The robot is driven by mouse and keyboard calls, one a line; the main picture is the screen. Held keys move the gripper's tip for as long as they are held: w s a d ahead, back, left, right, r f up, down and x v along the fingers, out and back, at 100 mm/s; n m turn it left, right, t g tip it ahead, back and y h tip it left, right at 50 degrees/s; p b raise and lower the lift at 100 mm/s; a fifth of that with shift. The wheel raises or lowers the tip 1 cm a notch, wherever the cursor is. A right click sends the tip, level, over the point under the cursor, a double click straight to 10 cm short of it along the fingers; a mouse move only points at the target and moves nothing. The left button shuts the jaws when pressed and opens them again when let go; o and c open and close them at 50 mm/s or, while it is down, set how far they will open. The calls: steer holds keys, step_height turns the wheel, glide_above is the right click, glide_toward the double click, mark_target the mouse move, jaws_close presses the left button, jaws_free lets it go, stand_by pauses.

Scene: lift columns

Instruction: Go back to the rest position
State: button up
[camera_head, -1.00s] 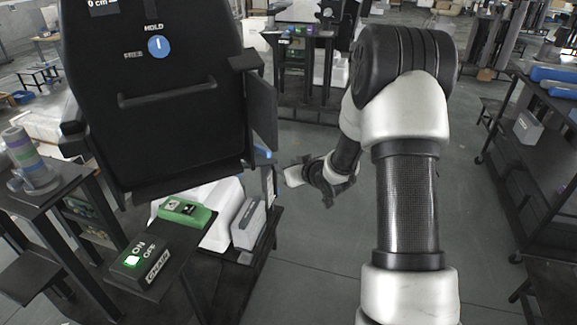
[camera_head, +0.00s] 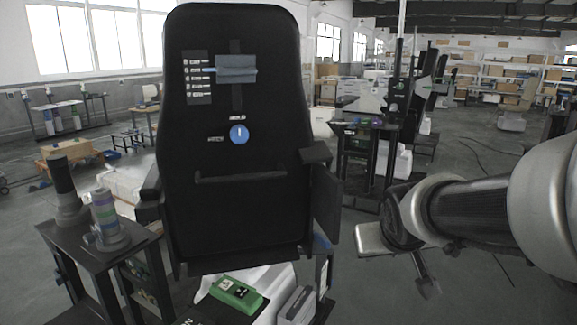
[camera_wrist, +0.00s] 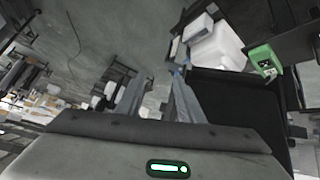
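My gripper (camera_head: 425,283) hangs at the end of my arm, to the right of the black lift column panel (camera_head: 240,130) and apart from it. In the wrist view two grey fingers (camera_wrist: 158,98) stand apart with floor between them; nothing is held. The panel carries a blue knob (camera_head: 239,134), a height scale with a grey slider (camera_head: 236,69) and a horizontal handle (camera_head: 240,177). Below it lies a green box (camera_head: 236,292), also in the wrist view (camera_wrist: 264,60). The ON/OFF box is almost wholly cut off at the bottom edge.
A side table (camera_head: 96,253) at left bears a ringed cylinder (camera_head: 106,220) and a dark cylinder (camera_head: 66,190). Another bench (camera_head: 372,135) stands behind my arm. Open grey floor (camera_head: 365,290) lies below and around my gripper.

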steer(key=s+a+r+g+y, duration=0.1)
steer(key=s+a, duration=0.1)
steer(key=s, duration=0.7)
steer(key=s+a+g+y, duration=0.1)
steer(key=s+a, duration=0.2)
steer(key=s, duration=0.6)
step_height(320, 180, up, 17)
steer(key=p, duration=1.6)
steer(key=shift+s+f+g+p, duration=0.15)
steer(key=shift+s+g+p, duration=0.1)
steer(key=shift+g+p, duration=0.1)
